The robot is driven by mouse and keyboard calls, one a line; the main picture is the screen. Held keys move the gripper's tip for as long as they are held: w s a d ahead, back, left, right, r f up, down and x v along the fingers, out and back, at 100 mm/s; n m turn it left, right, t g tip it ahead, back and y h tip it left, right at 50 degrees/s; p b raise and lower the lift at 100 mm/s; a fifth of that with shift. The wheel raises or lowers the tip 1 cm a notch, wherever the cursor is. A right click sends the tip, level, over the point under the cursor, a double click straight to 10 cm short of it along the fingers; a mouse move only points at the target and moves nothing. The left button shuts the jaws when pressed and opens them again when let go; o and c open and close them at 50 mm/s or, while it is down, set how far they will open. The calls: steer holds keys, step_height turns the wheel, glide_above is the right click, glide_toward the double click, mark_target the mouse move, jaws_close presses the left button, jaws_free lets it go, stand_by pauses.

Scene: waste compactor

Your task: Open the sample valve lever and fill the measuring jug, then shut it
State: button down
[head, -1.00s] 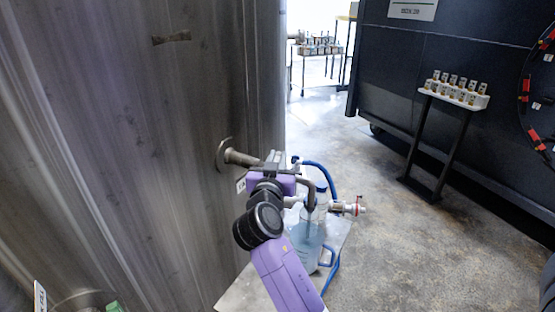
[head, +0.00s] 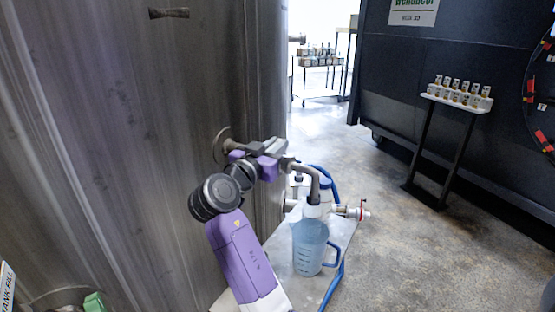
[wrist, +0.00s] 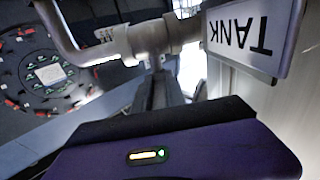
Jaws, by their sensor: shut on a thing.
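The measuring jug (head: 309,250) is clear with a blue tint and a blue handle. It stands upright on a plate under the curved end of the spout (head: 312,185); its liquid level is hard to read. My gripper (head: 281,149) is at the sample pipe, between the tank wall and the spout. It is shut on what seems to be the sample valve lever, which the gripper and pipe hide. In the wrist view the dark fingers (wrist: 160,90) reach to the pipe fitting (wrist: 150,38), beside a sign reading TANK (wrist: 245,38).
The large metal tank (head: 120,130) fills the left side. A blue hose (head: 335,183) and a side fitting with a red part (head: 350,210) are close to the jug. A stand with sample bottles (head: 458,97) is at right. The floor between is clear.

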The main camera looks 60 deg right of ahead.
steer(key=shift+w+m+g+b, duration=0.1)
steer(key=shift+m+g+b, duration=0.4)
steer(key=shift+g+b, duration=0.1)
steer(key=c, duration=1.4)
jaws_free()
steer(key=shift+o, duration=0.2)
steer(key=a, duration=0.8)
steer(key=shift+b, duration=0.45)
